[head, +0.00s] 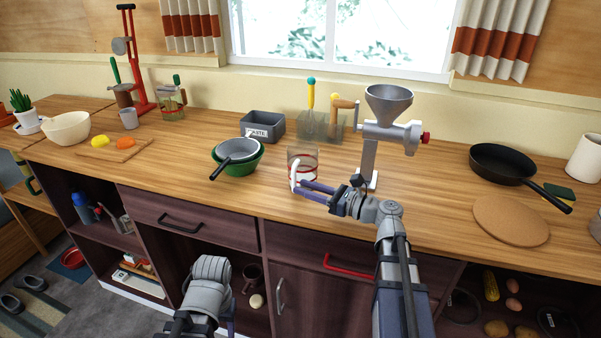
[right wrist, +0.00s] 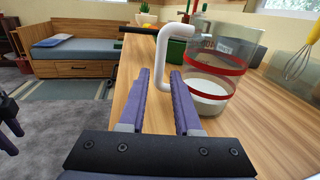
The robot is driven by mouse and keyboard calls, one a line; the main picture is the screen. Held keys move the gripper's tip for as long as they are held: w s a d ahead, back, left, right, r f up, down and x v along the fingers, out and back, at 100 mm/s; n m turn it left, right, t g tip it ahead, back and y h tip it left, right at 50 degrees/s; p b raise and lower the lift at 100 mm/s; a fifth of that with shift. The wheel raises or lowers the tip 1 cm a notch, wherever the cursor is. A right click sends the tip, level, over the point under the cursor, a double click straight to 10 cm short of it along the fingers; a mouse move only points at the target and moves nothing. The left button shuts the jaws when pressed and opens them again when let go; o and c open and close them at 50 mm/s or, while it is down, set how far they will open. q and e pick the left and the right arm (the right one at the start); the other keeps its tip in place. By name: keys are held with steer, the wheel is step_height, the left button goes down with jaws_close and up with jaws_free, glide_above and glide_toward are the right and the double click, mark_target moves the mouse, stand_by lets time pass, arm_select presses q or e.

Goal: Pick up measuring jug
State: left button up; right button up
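The measuring jug (head: 304,163) is clear, with red bands and a white handle, and stands upright on the wooden counter. It also shows in the right wrist view (right wrist: 222,72), with pale contents or a pale base low inside. My right gripper (head: 303,188) is at the handle on the jug's near side. In the right wrist view its two purple fingers (right wrist: 160,73) are apart, and the handle's upright bar (right wrist: 163,58) shows in line with the gap between them. Contact cannot be seen.
A green bowl with a grey pan (head: 237,151) is left of the jug. A grain mill (head: 370,150) stands close on the right, beside my right arm. A grey bin (head: 262,125) and a whisk (head: 311,95) are behind. The counter's front edge runs below the gripper.

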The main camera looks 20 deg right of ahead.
steer(key=shift+x, duration=3.55)
steer(key=shift+c, duration=0.4)
jaws_close()
